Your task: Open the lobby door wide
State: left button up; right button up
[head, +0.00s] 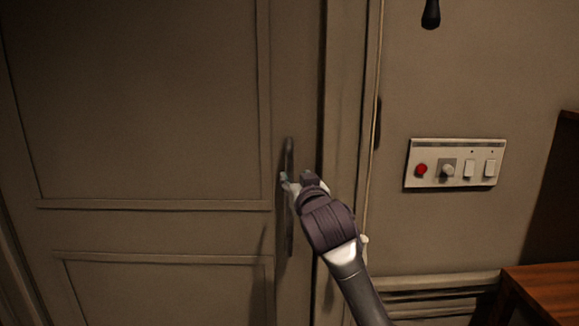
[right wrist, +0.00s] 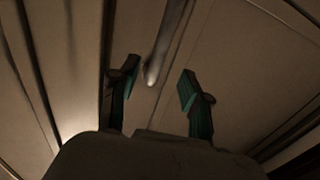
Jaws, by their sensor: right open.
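The lobby door (head: 150,110) is a beige panelled door that fills the left of the head view and looks closed against its frame. A dark metal handle plate (head: 289,240) runs upright near its right edge. My right gripper (head: 292,180) is at the handle, its arm coming up from below, and hides part of it. In the right wrist view, the open fingers (right wrist: 155,92) have teal pads, with the rounded end of a metal handle (right wrist: 154,72) showing between them. I cannot tell whether either finger touches it. My left gripper is not in view.
Right of the door frame (head: 343,120), a switch panel (head: 455,181) with a red button is on the wall. A cord hangs beside the frame. A dark object (head: 431,14) hangs above. A wooden desk (head: 545,290) stands at lower right.

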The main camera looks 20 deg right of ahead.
aim_at(290, 169)
jog(key=w, duration=0.5)
jog(key=w+p, duration=0.1)
jog(key=w, duration=0.2)
jog(key=shift+w+d, duration=0.15)
jog(key=shift+d, duration=0.25)
grip_shut()
